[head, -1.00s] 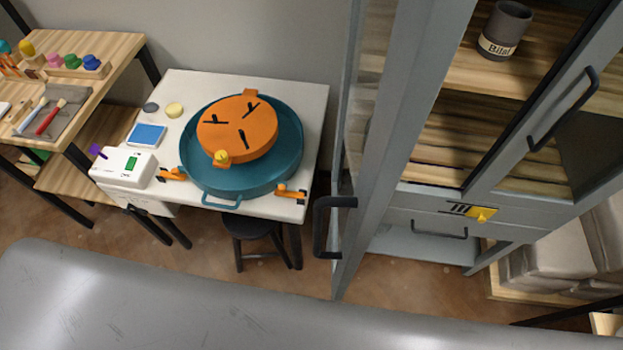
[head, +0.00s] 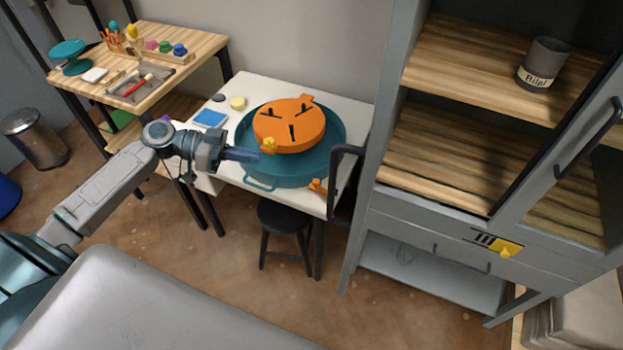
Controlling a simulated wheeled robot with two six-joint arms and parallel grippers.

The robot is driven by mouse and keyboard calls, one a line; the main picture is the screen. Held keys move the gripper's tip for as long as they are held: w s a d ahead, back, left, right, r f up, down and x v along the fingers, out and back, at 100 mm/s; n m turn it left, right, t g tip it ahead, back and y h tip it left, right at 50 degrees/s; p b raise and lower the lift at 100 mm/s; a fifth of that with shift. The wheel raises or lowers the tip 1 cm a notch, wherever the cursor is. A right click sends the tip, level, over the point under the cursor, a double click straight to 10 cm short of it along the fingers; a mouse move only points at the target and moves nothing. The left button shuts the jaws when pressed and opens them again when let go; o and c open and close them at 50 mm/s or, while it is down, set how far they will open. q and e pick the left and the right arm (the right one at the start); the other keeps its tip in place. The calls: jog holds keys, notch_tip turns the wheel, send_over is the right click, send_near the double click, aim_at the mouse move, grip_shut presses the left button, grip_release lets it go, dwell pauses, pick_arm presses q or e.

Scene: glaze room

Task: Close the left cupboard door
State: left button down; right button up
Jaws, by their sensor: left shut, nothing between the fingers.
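The cupboard (head: 427,222) stands on the right. Its left door (head: 374,165) is swung open and seen nearly edge-on, so its face is mostly hidden. Its dark handle (head: 336,180) sticks out to the left of the cupboard, beside the white table. The left half of the cupboard is open, with wooden shelves in view. My left gripper (head: 258,155) is shut and empty. It points right, over the front left of the teal basin in the picture, with a clear gap to the door handle. My right gripper is not in view.
The white table (head: 355,105) holds a teal basin (head: 337,128) with an orange disc (head: 308,127). A black stool (head: 285,215) stands below. A grey mug (head: 543,65) is on a shelf.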

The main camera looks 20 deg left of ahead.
pick_arm(q)
jog(key=s+d+r+m+g+h, duration=0.25)
jog(key=s+r+m, duration=0.2)
jog(key=r, duration=0.25)
jog(key=s+d+r+m+g+h, duration=0.1)
jog(key=s+d+r+m+g, duration=0.3)
jog(key=r, duration=0.4)
jog(key=s+d+p, duration=0.2)
jog(key=d+p, duration=0.4)
jog(key=d, duration=0.7)
jog(key=shift+f+n, duration=0.2)
jog(key=shift+n, duration=0.25)
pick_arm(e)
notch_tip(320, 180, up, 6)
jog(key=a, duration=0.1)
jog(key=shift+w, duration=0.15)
